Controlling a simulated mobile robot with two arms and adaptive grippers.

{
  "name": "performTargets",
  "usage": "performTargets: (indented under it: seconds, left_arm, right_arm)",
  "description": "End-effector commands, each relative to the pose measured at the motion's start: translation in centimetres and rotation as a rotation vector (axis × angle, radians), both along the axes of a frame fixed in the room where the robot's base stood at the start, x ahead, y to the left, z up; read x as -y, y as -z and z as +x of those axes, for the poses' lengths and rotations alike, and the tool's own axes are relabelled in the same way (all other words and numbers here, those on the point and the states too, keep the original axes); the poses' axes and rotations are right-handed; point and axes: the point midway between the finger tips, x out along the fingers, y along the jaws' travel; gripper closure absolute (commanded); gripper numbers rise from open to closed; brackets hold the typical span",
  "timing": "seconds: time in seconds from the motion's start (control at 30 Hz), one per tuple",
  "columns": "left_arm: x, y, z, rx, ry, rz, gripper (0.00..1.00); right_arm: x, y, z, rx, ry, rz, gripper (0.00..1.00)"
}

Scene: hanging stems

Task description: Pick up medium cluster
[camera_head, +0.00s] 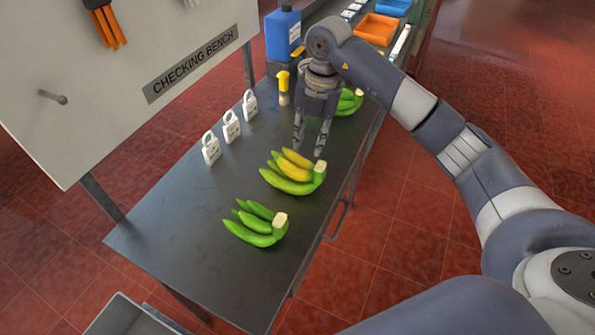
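Three banana clusters lie on the dark metal bench. The near one (255,225) is green, the middle one (288,178) is green with yellow bananas on top, and the far one (349,103) is green and partly hidden behind my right gripper. Which is the medium one by size I cannot tell for sure. My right gripper (309,153) points down at the far side of the middle cluster, close to its cut stem end. Its fingers are apart with nothing seen between them; whether they touch the cluster is unclear. My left gripper is not in view.
An orange tray (377,29) is at the far end. The bench's near left surface (175,230) is clear.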

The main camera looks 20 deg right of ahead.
Motion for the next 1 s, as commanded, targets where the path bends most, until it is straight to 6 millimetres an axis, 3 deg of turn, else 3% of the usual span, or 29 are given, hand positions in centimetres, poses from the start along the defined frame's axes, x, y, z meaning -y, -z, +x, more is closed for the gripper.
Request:
performTargets:
  seconds: [0.1,0.2,0.4,0.67,0.83,1.0]
  left_arm:
    - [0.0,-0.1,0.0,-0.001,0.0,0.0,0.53]
    - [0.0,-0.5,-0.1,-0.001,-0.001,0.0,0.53]
    - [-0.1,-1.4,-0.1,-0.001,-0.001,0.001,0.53]
    - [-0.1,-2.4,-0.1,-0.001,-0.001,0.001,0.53]
    - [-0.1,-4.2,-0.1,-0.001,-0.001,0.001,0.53]
    - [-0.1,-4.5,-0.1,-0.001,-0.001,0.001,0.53]
  right_arm:
    - [2.6,-0.8,-0.1,-0.025,0.059,-0.086,0.71]
    - [3.3,0.0,-0.3,-0.039,0.075,-0.111,0.71]
    - [3.3,3.1,-0.3,-0.038,0.073,-0.11,0.71]
    - [3.2,5.1,-0.4,-0.037,0.072,-0.108,0.71]
    - [3.1,7.4,-0.7,-0.039,0.071,-0.107,0.71]
    - [3.1,9.4,-0.5,-0.034,0.071,-0.106,0.71]
